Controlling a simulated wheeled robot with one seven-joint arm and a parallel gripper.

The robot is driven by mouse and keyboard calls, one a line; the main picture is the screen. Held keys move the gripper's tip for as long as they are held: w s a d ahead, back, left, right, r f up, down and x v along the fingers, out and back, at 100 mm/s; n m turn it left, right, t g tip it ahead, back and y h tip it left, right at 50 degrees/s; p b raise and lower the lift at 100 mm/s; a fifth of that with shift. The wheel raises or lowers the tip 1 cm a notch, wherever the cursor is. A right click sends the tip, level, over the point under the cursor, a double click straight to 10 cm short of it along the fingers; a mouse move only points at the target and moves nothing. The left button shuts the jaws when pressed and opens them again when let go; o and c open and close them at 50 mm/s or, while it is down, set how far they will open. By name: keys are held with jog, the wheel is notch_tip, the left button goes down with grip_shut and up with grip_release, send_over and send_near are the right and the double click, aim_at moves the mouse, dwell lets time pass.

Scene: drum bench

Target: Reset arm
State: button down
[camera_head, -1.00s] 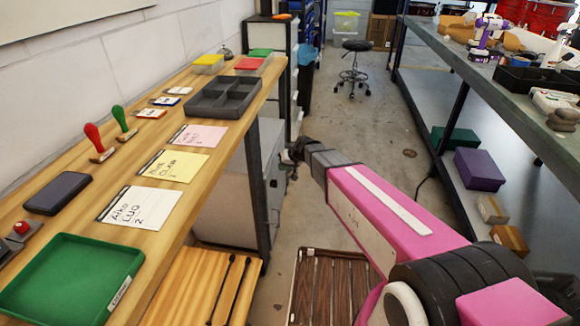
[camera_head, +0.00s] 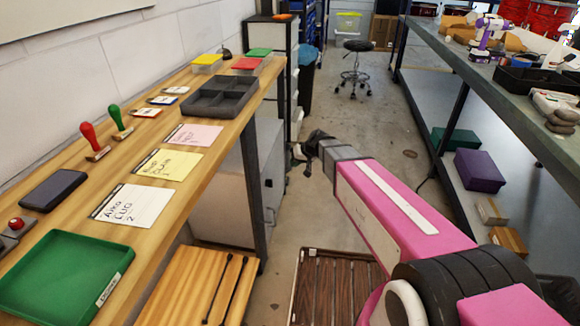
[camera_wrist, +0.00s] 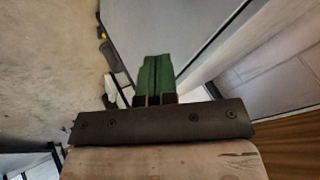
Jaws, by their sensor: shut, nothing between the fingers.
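My gripper (camera_head: 312,146) is at the end of my pink arm, held out over the aisle just right of the wooden bench. Its fingers are small and dark in the head view. In the wrist view the green fingers (camera_wrist: 157,77) are pressed together with nothing between them. The gripper touches nothing that I can see.
The wooden bench (camera_head: 60,207) on the left bears a green tray (camera_head: 62,278), paper cards, stamps and a dark divided tray (camera_head: 221,96). A shelving bench (camera_head: 480,83) lines the right. A stool (camera_head: 357,62) stands farther down the open aisle floor.

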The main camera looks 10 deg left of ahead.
jog(key=s+d+m+h, duration=0.1)
jog(key=s+d, duration=0.4)
jog(key=d, duration=0.5)
jog(key=s+d+f+m+g+h, duration=0.1)
jog(key=s+d, duration=0.4)
jog(key=d, duration=0.6)
jog(key=s+d+f+m+g+h, duration=0.1)
jog(key=s+d+m+h, duration=0.2)
jog(key=d, duration=0.7)
jog(key=s+h, duration=0.2)
jog(key=s, duration=0.1)
jog(key=shift+d, duration=0.25)
